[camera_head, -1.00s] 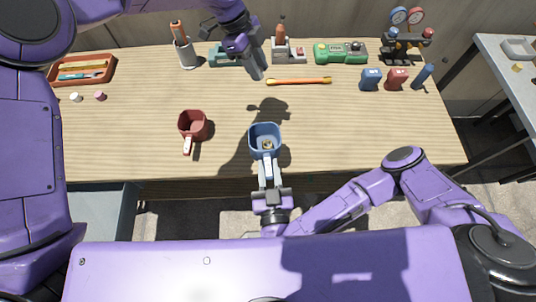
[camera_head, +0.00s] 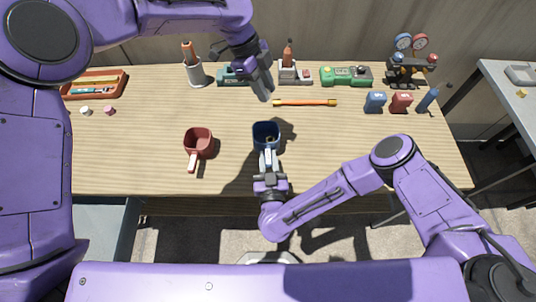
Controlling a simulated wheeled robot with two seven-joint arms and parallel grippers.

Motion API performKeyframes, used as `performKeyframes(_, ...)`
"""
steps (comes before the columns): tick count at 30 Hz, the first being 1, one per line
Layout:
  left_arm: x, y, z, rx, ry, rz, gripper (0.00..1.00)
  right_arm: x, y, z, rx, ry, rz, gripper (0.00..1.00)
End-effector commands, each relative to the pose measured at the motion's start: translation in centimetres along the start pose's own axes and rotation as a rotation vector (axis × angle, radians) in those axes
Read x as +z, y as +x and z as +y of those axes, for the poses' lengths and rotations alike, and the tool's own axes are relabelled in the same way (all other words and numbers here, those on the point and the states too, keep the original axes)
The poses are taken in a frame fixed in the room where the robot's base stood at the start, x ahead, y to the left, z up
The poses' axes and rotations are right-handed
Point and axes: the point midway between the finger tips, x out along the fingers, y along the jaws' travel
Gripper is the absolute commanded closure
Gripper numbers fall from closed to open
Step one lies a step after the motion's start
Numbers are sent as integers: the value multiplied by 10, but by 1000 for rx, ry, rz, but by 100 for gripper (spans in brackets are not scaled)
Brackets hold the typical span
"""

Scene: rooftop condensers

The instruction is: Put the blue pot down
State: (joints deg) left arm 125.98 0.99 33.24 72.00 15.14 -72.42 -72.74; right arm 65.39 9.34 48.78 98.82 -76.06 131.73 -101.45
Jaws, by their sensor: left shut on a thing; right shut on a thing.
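The blue pot (camera_head: 266,131) is over the front middle of the wooden table, right of a red pot (camera_head: 198,141). It looks upright, its handle pointing toward me. My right gripper (camera_head: 269,168) is shut on that handle. The pot's shadow lies close at its right; I cannot tell whether its base touches the tabletop. Something small shows inside it, too small to name. My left gripper (camera_head: 265,94) is higher in the picture, by the left end of an orange rod (camera_head: 305,102). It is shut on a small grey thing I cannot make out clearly.
Behind stand a teal item (camera_head: 231,76), a green device (camera_head: 346,76) and a gauge set (camera_head: 410,68). Blue (camera_head: 375,102) and red (camera_head: 401,103) containers stand at right, a red tray (camera_head: 95,85) at back left. The tabletop (camera_head: 340,150) right of the blue pot is clear.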

Motion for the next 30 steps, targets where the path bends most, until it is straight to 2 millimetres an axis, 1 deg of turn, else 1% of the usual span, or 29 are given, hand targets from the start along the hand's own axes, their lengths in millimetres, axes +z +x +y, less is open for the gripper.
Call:
performKeyframes(1,0,0,0,0,0,0,100,4,7,1,3,-1,0,100)
performKeyframes(3,0,0,0,0,0,0,100,10,14,0,1,-2,2,100)
performKeyframes(6,0,0,0,0,0,0,100,13,20,1,0,-2,1,100)
performKeyframes(13,0,0,0,0,0,0,100,14,20,0,0,0,1,100)
performKeyframes(17,0,0,0,0,0,0,100,17,20,0,0,0,0,100)
performKeyframes(18,0,0,0,0,0,0,100,18,20,0,0,0,-1,63)
performKeyframes(19,0,0,0,0,0,0,100,18,20,0,0,0,-1,53)
performKeyframes(20,0,0,0,0,0,0,100,18,20,0,0,0,-1,48)
performKeyframes(30,0,0,0,0,0,0,100,18,19,2,3,0,-3,48)
